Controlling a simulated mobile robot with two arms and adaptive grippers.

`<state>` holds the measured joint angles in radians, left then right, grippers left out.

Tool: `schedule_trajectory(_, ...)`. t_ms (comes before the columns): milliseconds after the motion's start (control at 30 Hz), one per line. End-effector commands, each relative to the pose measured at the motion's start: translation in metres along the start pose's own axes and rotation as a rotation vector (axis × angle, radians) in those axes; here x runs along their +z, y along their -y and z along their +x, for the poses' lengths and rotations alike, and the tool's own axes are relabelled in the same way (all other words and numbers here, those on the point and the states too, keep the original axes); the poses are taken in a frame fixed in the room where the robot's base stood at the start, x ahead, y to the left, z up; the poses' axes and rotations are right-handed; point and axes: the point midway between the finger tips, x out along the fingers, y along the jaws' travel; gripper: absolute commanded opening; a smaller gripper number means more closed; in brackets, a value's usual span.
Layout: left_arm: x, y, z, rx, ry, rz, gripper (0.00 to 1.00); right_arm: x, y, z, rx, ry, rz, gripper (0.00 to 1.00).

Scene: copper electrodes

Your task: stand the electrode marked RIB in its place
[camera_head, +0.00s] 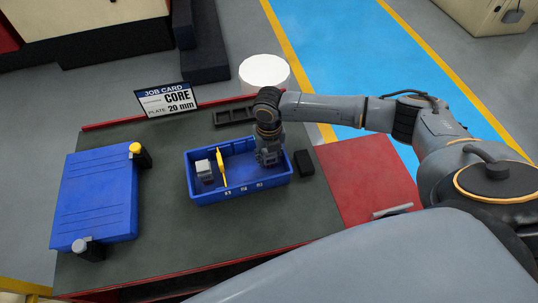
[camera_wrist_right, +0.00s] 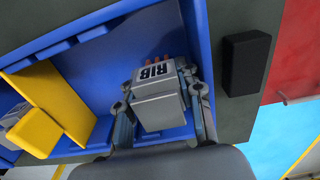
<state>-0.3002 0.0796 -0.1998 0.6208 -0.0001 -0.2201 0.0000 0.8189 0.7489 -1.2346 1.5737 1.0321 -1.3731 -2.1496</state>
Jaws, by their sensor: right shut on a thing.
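The electrode marked RIB (camera_wrist_right: 158,88) is a grey block with black lettering and copper-coloured prongs, seen in the wrist view. My right gripper (camera_head: 268,158) reaches down into the right part of the blue bin (camera_head: 245,191). Its fingers, also in the wrist view (camera_wrist_right: 160,96), are shut on the RIB electrode's sides. The electrode is inside the bin; I cannot tell whether it touches the floor. In the head view my gripper hides it. A second grey block (camera_head: 205,170) is left of the yellow divider (camera_head: 222,168). My left gripper is not in view.
A black slotted rack (camera_head: 235,116) lies behind the bin. A black block (camera_head: 304,163) is close to the bin's right wall. A large blue plate (camera_head: 97,196) is at the left. A job card (camera_head: 166,100) reads CORE, PLATE 20 mm. A red area (camera_head: 366,178) is at the right.

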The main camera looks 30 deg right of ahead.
Motion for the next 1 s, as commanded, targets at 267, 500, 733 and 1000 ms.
schedule_trajectory(267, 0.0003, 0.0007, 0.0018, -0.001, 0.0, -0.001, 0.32, 0.0007, -0.0006, 0.0032, 0.002, 0.002, 0.0, 0.0)
schedule_trajectory(500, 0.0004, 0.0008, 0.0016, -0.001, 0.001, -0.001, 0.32, 0.0008, -0.0006, 0.0031, 0.002, 0.002, 0.0, 0.46)
schedule_trajectory(733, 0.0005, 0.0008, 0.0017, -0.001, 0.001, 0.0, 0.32, 0.0005, 0.0004, 0.0037, -0.001, 0.001, 0.001, 0.63)
schedule_trajectory(1000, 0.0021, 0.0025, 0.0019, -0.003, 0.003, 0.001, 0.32, 0.0003, 0.0014, -0.0021, -0.003, 0.0, 0.001, 0.63)
